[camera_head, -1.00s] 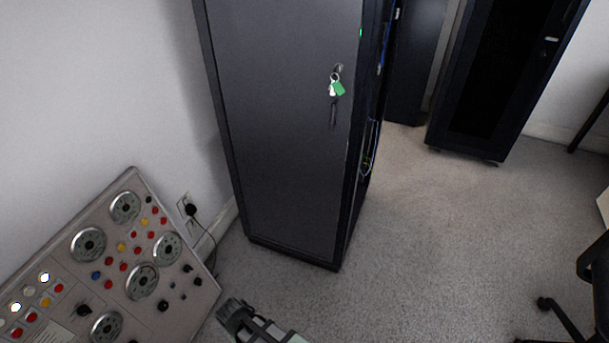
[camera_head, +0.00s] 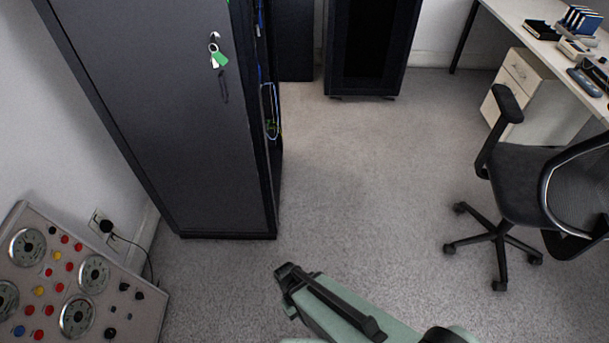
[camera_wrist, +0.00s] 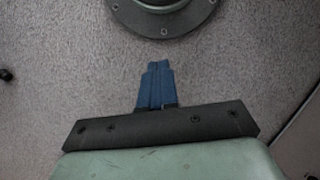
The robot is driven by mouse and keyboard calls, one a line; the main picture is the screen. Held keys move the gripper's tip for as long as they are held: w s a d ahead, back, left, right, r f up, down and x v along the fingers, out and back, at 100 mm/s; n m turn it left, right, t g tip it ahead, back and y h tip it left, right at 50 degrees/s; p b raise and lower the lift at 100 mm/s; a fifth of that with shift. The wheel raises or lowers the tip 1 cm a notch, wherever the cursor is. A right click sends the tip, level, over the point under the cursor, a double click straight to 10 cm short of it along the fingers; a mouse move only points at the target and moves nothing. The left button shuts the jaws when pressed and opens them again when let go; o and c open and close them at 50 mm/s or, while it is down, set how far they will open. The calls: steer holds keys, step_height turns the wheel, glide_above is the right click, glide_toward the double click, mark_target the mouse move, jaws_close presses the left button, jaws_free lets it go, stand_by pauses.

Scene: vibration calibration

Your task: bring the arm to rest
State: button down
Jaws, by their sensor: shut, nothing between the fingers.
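My gripper (camera_wrist: 156,68) shows in the wrist view, with its blue fingers pressed together and nothing between them. It points over grey speckled carpet (camera_wrist: 60,75). In the head view, part of my green and black arm reaches in from the bottom edge, right of the control panel and in front of the cabinet. The gripper fingers cannot be made out there.
A tall dark cabinet (camera_head: 165,110) with keys (camera_head: 216,56) in its door stands at left. A sloped control panel (camera_head: 135,310) is at lower left. A black office chair (camera_head: 520,180) and desk (camera_head: 515,12) are at right. Open carpet (camera_head: 350,190) lies between.

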steer(key=s+d+f+m+g+y, duration=0.1)
steer(key=s+d+m, duration=0.1)
steer(key=d, duration=0.6)
steer(key=s+d+f+m+g+y, duration=0.1)
steer(key=d+m+y, duration=0.1)
steer(key=d+m, duration=0.3)
steer(key=shift+s+d+f+g, duration=0.35)
steer(key=shift+d+g, duration=0.05)
steer(key=shift+d, duration=1.65)
